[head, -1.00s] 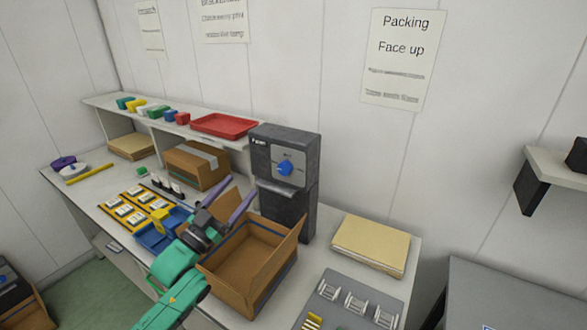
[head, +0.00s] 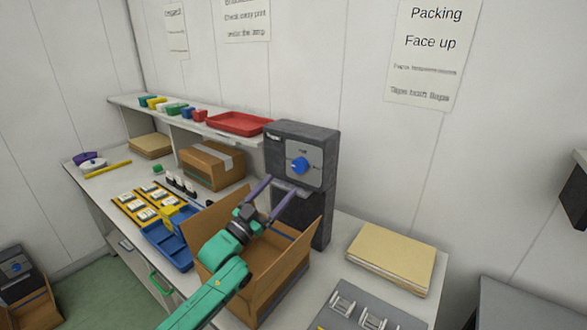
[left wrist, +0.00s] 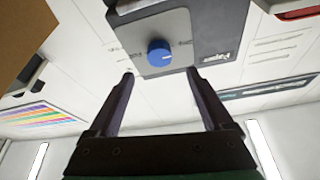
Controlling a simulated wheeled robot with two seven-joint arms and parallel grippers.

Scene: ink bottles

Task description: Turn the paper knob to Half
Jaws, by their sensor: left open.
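The paper knob is a round blue dial (head: 299,165) on a light grey plate on the front of a dark dispenser (head: 318,145). In the left wrist view the blue knob (left wrist: 159,52) has a pale pointer line, with small labels around it that are too blurred to read. My left gripper (head: 283,190) is open and empty, its two purple fingers below and in front of the knob, apart from it. In the left wrist view the open fingers (left wrist: 160,74) stand either side of the knob's line, short of it. My right gripper is not in view.
An open cardboard box (head: 270,270) stands under my left arm, in front of the dispenser. A closed carton (head: 210,165), a blue tray (head: 165,245) and a red tray (head: 238,123) are to the left. Tan folders (head: 390,257) lie to the right.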

